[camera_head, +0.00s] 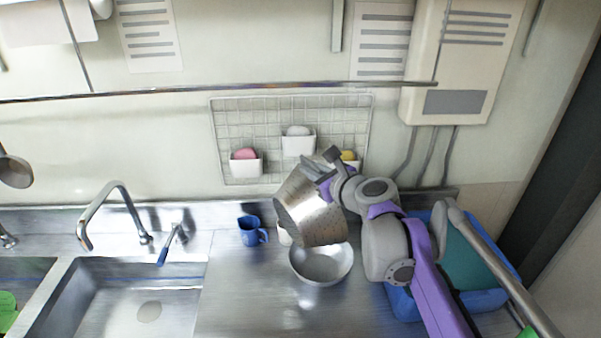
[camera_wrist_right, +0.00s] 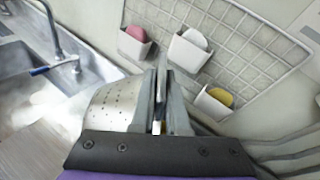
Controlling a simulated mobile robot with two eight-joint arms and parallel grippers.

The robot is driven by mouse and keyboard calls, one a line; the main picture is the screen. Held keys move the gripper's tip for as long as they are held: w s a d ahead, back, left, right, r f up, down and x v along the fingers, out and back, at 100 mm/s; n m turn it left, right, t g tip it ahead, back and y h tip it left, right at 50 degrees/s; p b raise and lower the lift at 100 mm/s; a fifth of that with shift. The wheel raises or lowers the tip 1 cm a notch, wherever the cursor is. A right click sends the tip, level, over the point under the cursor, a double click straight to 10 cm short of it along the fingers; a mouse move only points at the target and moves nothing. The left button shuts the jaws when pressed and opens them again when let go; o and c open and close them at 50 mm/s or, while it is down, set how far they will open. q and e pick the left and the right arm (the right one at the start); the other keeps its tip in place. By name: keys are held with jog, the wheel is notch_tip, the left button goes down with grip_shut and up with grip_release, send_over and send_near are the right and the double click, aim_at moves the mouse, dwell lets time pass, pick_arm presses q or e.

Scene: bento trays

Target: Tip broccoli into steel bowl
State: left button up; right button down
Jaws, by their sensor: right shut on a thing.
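A perforated steel colander (camera_head: 310,212) is held tilted above the counter by my right gripper (camera_head: 326,163). The right gripper also shows in the right wrist view (camera_wrist_right: 160,95), shut on the colander's rim, with the perforated wall (camera_wrist_right: 112,105) on its left. The steel bowl (camera_head: 321,268) stands upright on the counter just below the colander and looks empty in the part that shows. The colander hides the bowl's back edge. No broccoli shows, and the colander's inside is hard to make out. My left gripper is not in view.
A blue mug (camera_head: 250,231) stands left of the bowl, and a pale cup is partly hidden behind the colander. The sink (camera_head: 120,295) with its tap is at the left. A blue bin (camera_head: 403,303) stands at the right. A wire rack (camera_head: 228,125) hangs on the wall behind.

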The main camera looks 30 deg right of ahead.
jog(key=d+f+m+y+b, duration=0.35)
jog(key=d+m, duration=0.25)
jog(key=d, duration=1)
pick_arm(q)
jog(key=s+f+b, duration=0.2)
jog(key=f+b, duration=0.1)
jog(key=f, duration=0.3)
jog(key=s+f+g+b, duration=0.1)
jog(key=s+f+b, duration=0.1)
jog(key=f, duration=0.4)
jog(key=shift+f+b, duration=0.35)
jog(key=shift+b, duration=0.25)
pick_arm(e)
jog(key=d+f+m+t+y, duration=0.1)
jog(key=d+f+m, duration=0.5)
jog(key=d+f, duration=0.4)
jog(key=shift+f+m, duration=0.3)
jog(key=shift+w+y, duration=0.15)
jog(key=shift+y, duration=0.1)
